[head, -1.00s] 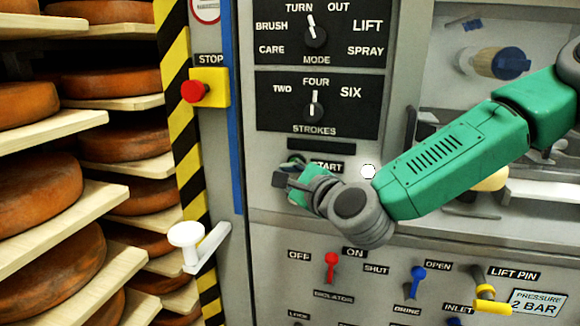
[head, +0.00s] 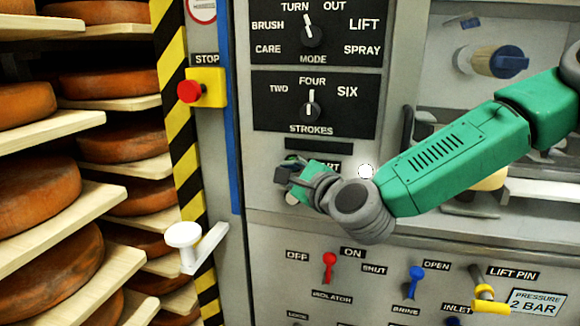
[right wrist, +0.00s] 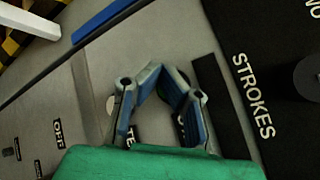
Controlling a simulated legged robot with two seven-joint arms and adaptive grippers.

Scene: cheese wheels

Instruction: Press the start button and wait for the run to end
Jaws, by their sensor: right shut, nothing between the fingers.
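The START label (head: 330,166) is on the grey machine front, below the STROKES dial, and my gripper covers part of it. My right gripper (head: 287,178) is shut and empty, right in front of the panel at the left of that label. A small dark green edge (head: 293,157) shows just above the gripper; the rest of the start button is hidden. In the right wrist view the fingers (right wrist: 160,78) meet at their tips close to the panel. I cannot tell whether they touch the button. My left gripper is out of view.
A round white lamp (head: 366,171) is right of the label. The red STOP button (head: 190,91) is on a yellow box at the left. A white lever (head: 196,243) sticks out below it. Cheese wheels (head: 35,188) lie on shelves at the left. Coloured switches (head: 329,266) are below.

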